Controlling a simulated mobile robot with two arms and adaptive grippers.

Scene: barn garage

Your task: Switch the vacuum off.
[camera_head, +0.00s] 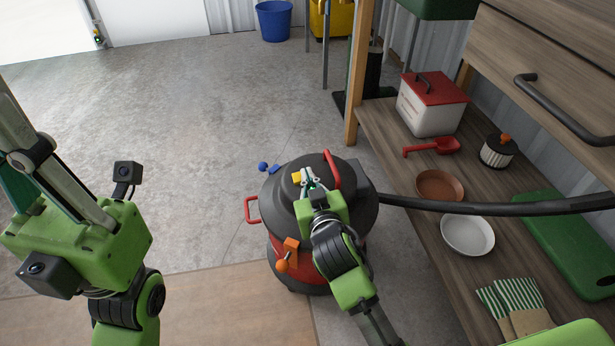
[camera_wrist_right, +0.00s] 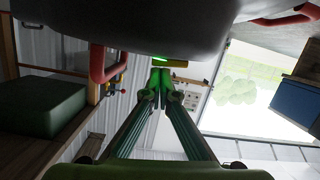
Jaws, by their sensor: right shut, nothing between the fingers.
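The vacuum (camera_head: 345,215) is a dark round canister with a red band, standing on the floor at the centre of the head view. A small yellow part (camera_head: 297,177) sits on its lid. My right gripper (camera_head: 308,182) is over the lid, shut and empty, with its fingertips close beside the yellow part. In the right wrist view, the shut fingertips (camera_wrist_right: 160,76) are just under the yellow part (camera_wrist_right: 173,63), beside a green glow; I cannot tell whether they touch. My left gripper's green body (camera_head: 75,240) is at the left; its fingertips are not clearly seen.
A black hose (camera_head: 470,207) runs right from the vacuum across a wooden shelf (camera_head: 395,150). The shelf holds a red-lidded box (camera_head: 430,115), a red scoop (camera_head: 432,147), two dishes and gloves. Red handle (camera_head: 331,168) stands on the lid. Floor at left is clear.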

